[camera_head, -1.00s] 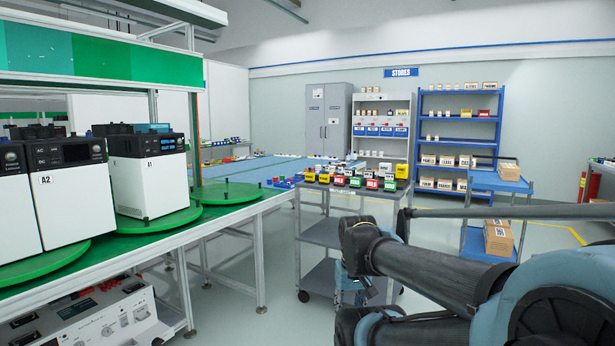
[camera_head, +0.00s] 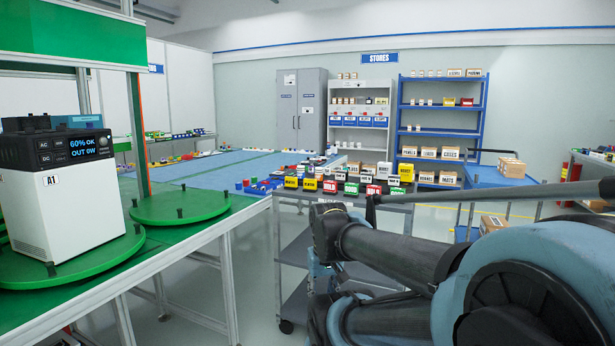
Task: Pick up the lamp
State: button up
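I cannot make out a lamp in this view. My arm, with black links and light blue joints, is folded across the lower right. A light blue and grey part (camera_head: 318,268) hangs below its dark bend and may belong to my gripper. The fingers cannot be made out, so I cannot tell whether they are open or shut. No object is seen held.
A white unit labelled A1 (camera_head: 64,195) stands on a green turntable (camera_head: 75,268) at left. Another green turntable (camera_head: 180,206) looks empty. A grey trolley (camera_head: 297,245) with coloured boxes stands close behind my arm. Stores shelves (camera_head: 402,120) line the far wall.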

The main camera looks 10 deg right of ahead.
aim_at(301, 174)
jog(key=z, duration=0.2)
jog(key=i, duration=1)
jog(key=z, duration=0.2)
